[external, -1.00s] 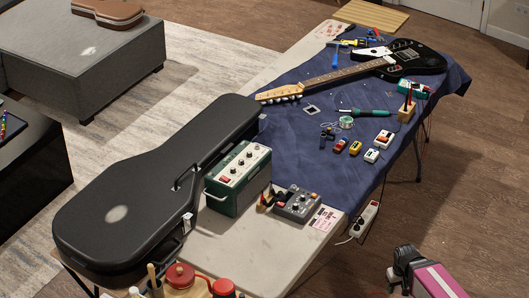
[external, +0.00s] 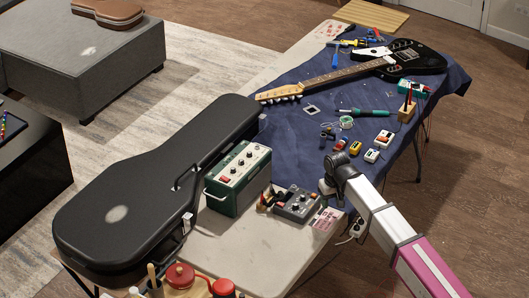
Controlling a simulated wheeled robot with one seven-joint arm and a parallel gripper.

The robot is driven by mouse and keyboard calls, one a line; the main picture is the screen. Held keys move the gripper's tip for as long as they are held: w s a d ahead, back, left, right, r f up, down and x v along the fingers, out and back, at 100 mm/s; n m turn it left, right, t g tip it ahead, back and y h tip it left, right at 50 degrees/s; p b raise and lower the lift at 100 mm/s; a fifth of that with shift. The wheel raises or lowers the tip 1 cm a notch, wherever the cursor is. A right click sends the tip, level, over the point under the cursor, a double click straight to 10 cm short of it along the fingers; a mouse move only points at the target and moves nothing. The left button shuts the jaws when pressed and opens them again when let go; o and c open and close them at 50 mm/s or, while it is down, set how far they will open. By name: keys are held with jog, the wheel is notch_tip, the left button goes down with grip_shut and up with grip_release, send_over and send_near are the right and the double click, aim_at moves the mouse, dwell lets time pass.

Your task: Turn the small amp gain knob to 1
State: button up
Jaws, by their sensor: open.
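The small amp (external: 238,181) is a green box with a pale top panel carrying several knobs (external: 239,163) and a red switch. It stands on the table beside the black guitar case. The knob markings and pointer directions are too small to read, so I cannot tell which knob is gain. My gripper (external: 326,188) is at the end of my white and magenta arm, over the table's right edge. It is to the right of the amp and well apart from it. It is small in the picture, and it is open with nothing seen in it.
A grey box with knobs (external: 297,205) stands between the amp and my gripper. The black guitar case (external: 130,195) closes off the amp's left side. Small pedals (external: 355,148), a soldering iron and a black guitar (external: 415,57) lie on the blue cloth. Bare table (external: 235,250) lies in front.

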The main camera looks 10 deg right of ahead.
jog(key=w+a+r+m, duration=0.2)
jog(key=w+a+r, duration=0.3)
jog(key=a, duration=0.3)
jog(key=w+a+r+m, duration=0.2)
jog(key=w+a+r, duration=0.35)
jog(key=a, duration=0.25)
notch_tip(320, 180, up, 10)
jog(key=m, duration=0.3)
send_over(233, 168)
jog(key=shift+g, duration=0.3)
notch_tip(233, 168, down, 10)
jog(key=shift+f, duration=0.2)
grip_shut()
